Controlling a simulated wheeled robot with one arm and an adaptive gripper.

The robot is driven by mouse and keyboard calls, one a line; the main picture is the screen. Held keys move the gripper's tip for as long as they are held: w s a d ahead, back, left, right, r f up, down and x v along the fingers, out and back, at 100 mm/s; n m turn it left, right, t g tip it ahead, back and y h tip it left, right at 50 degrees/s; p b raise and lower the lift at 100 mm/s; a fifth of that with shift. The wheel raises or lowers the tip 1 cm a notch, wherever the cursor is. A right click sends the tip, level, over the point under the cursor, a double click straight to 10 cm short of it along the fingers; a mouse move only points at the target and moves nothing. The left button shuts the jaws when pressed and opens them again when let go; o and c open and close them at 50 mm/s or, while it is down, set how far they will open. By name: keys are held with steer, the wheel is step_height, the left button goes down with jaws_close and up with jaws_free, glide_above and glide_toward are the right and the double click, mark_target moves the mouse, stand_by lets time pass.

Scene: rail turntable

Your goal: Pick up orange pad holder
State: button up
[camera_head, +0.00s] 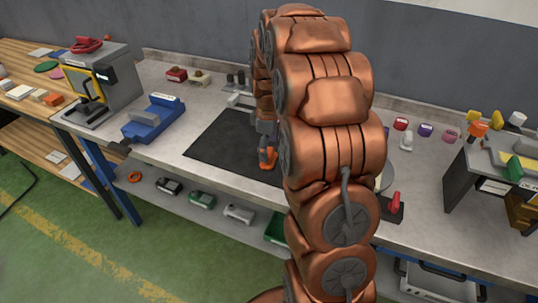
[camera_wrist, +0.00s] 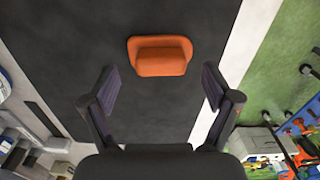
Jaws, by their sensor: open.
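The orange pad holder (camera_wrist: 161,60) lies on the black mat (camera_wrist: 60,50) in the wrist view. It is a wide rounded base with a raised block on it. My gripper (camera_wrist: 160,88) is open, its two dark fingers spread wide. The holder is ahead of the fingertips, roughly centred between them and apart from both. In the head view my copper-coloured arm hides much of the mat. An orange piece (camera_head: 267,158) shows beside the arm over the mat; I cannot tell there whether it is the holder or part of my gripper.
A blue vise-like tool (camera_head: 153,120) and a grey machine (camera_head: 100,82) stand left of the black mat. Small coloured items (camera_head: 426,130) stand at the right, near a dark stand (camera_head: 490,175). Several small items lie on the shelf below the bench (camera_head: 200,199). The mat's left part is clear.

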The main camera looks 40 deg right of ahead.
steer(key=shift+f+p, duration=0.3)
steer(key=shift+f, duration=1.05)
steer(key=c, duration=1.2)
steer(key=shift+c, duration=0.2)
steer(key=shift+r, duration=0.15)
steer(key=shift+r+b, duration=0.5)
steer(key=shift+r, duration=0.15)
step_height(320, 180, up, 2)
steer(key=shift+s+b, duration=0.1)
steer(key=shift+b, duration=0.35)
steer(key=s+a+b, duration=0.1)
steer(key=s, duration=0.4)
steer(key=s+r+b, duration=0.1)
steer(key=s, duration=0.4)
steer(key=s+a+b, duration=0.1)
steer(key=s+b, duration=0.1)
steer(key=s, duration=0.3)
steer(key=shift+s+a+r, duration=0.25)
steer(key=shift+s+a, duration=0.1)
